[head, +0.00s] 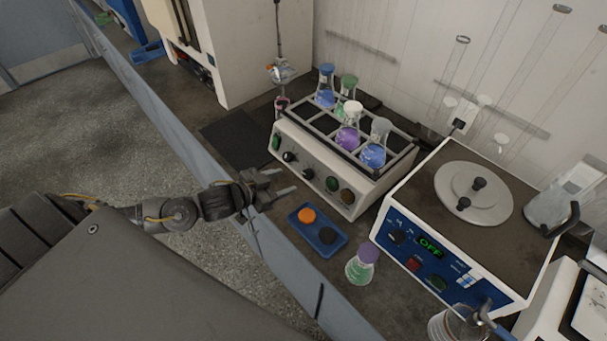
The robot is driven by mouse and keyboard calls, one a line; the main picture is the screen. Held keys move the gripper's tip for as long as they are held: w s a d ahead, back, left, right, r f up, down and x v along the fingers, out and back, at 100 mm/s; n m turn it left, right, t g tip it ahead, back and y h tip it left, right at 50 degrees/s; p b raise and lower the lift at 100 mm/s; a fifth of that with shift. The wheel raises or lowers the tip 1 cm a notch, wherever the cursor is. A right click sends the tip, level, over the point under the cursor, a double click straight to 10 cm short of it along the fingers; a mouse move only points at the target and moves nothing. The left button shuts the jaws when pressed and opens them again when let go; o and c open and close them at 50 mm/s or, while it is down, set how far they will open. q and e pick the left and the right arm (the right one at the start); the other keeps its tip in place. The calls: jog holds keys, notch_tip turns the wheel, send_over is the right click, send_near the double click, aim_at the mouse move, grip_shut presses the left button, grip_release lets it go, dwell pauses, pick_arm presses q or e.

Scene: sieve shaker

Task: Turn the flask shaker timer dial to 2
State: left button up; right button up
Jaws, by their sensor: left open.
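The flask shaker (318,178) is a white box with a rack on top holding several flasks with coloured liquid. Its sloped front panel carries several controls: a green one at the left end, dark knobs (308,174) along the middle, and a green and a brown button at the right. I cannot tell which knob is the timer dial or read any markings. My left gripper (284,181) is open and empty, in front of the left part of the panel, its fingers pointing toward it and apart from the knobs. My right gripper is not in view.
A blue tray (299,236) with an orange and a dark round item lies just right of my left gripper. A purple-capped flask (361,265) with green liquid stands beside it. A blue-panelled device (418,180) reading "OFF" is at the right. The bench's front edge runs below my arm.

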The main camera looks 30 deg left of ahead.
aim_at(306, 175)
pick_arm(q)
jog(key=p+x, duration=0.1)
jog(key=x, duration=0.7)
jog(key=shift+w+d+f, duration=0.1)
jog(key=shift+w+d, duration=0.1)
jog(key=shift+w, duration=0.1)
jog(key=shift+c, duration=0.4)
jog(key=c, duration=0.9)
